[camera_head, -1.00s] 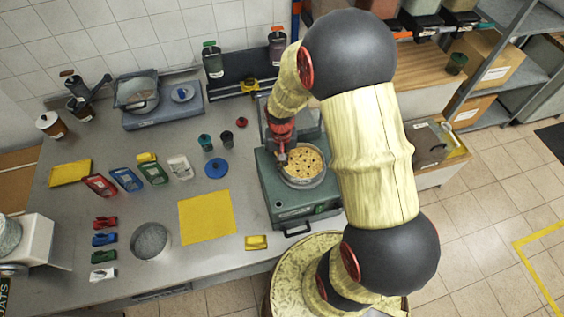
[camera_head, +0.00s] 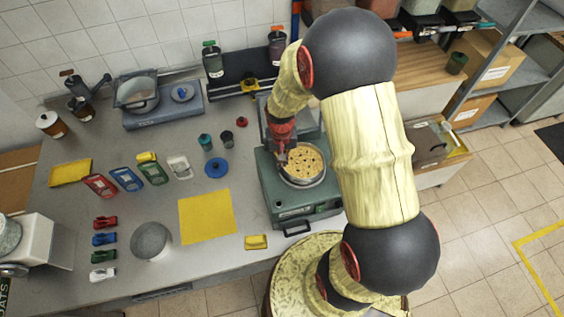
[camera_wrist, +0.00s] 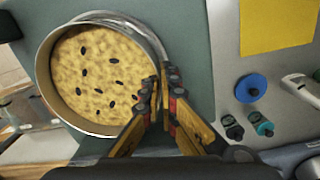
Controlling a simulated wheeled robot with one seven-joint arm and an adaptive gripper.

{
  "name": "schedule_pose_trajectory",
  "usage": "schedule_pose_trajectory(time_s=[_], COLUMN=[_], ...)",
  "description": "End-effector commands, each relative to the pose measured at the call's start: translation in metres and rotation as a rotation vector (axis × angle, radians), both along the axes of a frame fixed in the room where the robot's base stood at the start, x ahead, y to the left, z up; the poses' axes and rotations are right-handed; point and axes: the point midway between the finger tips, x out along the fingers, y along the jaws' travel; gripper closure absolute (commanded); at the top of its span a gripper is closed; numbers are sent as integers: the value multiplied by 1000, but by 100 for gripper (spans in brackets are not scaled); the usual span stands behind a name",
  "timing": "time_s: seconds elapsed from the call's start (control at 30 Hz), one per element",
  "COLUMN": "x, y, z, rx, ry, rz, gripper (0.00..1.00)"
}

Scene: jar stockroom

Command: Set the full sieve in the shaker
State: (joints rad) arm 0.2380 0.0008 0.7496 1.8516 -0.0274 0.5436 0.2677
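The full sieve (camera_head: 303,183) is a round metal pan of yellow grain with dark specks. It sits over the top of the green shaker (camera_head: 294,211), and in the wrist view its wall (camera_wrist: 58,104) looks about level. A metal ring (camera_wrist: 148,38) shows past its rim at the upper right, so the sieve looks slightly off-centre from it. I cannot tell whether it rests fully down. My gripper (camera_wrist: 162,80) is closed on the sieve's rim, one finger inside and one outside. In the head view my gripper (camera_head: 281,157) is at the sieve's left edge.
A yellow mat (camera_head: 207,216) and a blue round lid (camera_head: 216,168) lie left of the shaker. A grey round pan (camera_head: 150,241) stands further left. Two small jars (camera_head: 205,142) (camera_head: 227,138) stand behind the lid. A yellow block (camera_head: 256,242) lies near the front edge.

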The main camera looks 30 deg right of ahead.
Motion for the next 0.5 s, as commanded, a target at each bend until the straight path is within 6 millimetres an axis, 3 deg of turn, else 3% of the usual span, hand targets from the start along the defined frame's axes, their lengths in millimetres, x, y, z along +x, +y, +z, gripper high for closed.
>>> schedule_pose_trajectory(time_s=[0.5], x=[1], y=[0], z=[-8], rx=[-1], ry=[-2], rz=[0], gripper=[100])
